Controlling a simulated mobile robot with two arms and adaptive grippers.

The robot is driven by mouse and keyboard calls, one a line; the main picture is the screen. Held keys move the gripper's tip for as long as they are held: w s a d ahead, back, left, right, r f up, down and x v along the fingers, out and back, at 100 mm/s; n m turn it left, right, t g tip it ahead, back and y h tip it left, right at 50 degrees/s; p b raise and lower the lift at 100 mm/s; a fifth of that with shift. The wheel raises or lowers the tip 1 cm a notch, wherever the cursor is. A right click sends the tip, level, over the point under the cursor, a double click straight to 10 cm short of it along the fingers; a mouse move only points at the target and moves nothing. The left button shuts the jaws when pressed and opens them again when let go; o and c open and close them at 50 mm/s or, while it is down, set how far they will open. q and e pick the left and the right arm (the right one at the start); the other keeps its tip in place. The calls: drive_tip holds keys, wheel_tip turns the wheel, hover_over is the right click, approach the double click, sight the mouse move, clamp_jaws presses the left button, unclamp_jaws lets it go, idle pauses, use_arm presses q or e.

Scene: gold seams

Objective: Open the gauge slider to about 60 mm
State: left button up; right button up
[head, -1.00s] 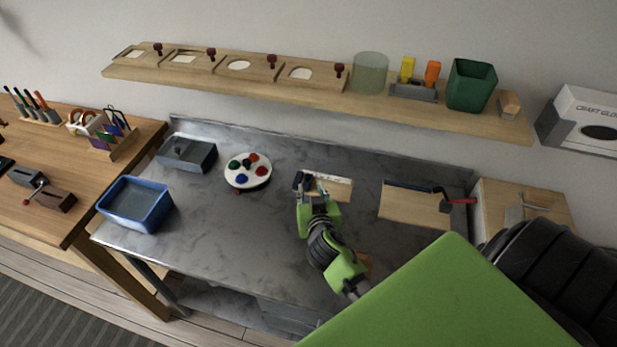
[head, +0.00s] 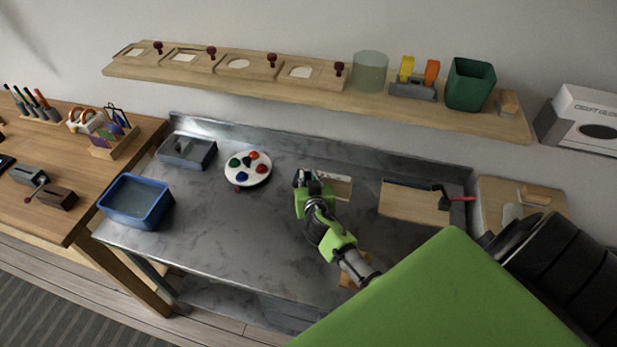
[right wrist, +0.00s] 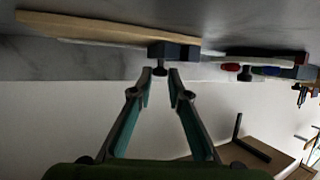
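The gauge (head: 340,187) is a light wooden board with a pale strip, lying on the grey bench near its middle. My right gripper (head: 301,179) is at the board's left end and hides part of it. In the right wrist view the board (right wrist: 105,30) runs across the top. A dark slider block (right wrist: 180,51) with a small dark knob sits at its end. My right gripper (right wrist: 160,73) has its two fingertips apart, one on each side of the knob, with a small gap showing. My left gripper is not in view.
A round paint palette (head: 248,169) lies left of the gauge. A blue tub (head: 136,221) and a grey tray (head: 187,163) stand farther left. A wooden board (head: 412,204) with a red-handled arm lies to the right. A shelf (head: 430,112) runs above. The bench between palette and gauge is clear.

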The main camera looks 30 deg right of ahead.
clamp_jaws()
drive_tip(key=s+d, duration=0.3)
drive_tip(key=s, duration=0.1)
drive_tip(key=shift+d, duration=0.2)
drive_tip(key=o, duration=0.7)
unclamp_jaws()
drive_tip(key=shift+w+a, duration=0.1)
drive_tip(key=v, duration=1.2)
drive_tip(key=shift+f, duration=0.1)
drive_tip(key=shift+f, duration=0.1)
